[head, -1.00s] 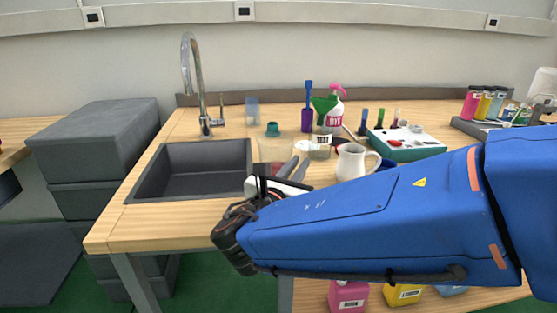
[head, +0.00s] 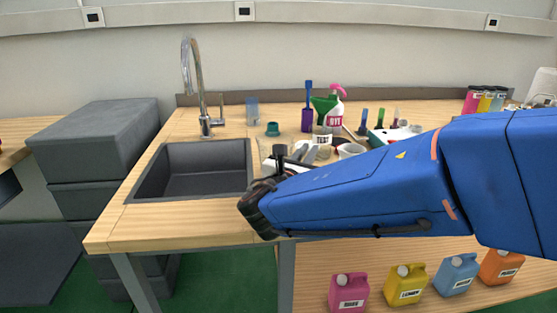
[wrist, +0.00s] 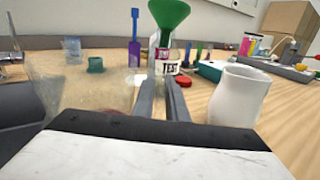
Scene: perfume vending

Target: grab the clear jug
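The clear jug (wrist: 85,88) stands on the wooden worktop, large and close at the left of the wrist view. It is see-through and its outline is faint. In the head view it is mostly hidden behind my gripper (head: 305,153), with a faint part (head: 265,148) showing. My gripper (wrist: 160,82) points forward over the worktop with its two fingers apart and nothing between them. The jug is left of the fingers, outside them. A white pitcher (wrist: 238,96) stands close on the right of the fingers.
A bottle with a green funnel (wrist: 168,15) is straight ahead. A blue tray (wrist: 210,70) lies beyond the white pitcher. The sink (head: 195,172) is left of the gripper, with a tall tap (head: 203,100) behind it. A small teal cup (head: 272,129) stands farther back.

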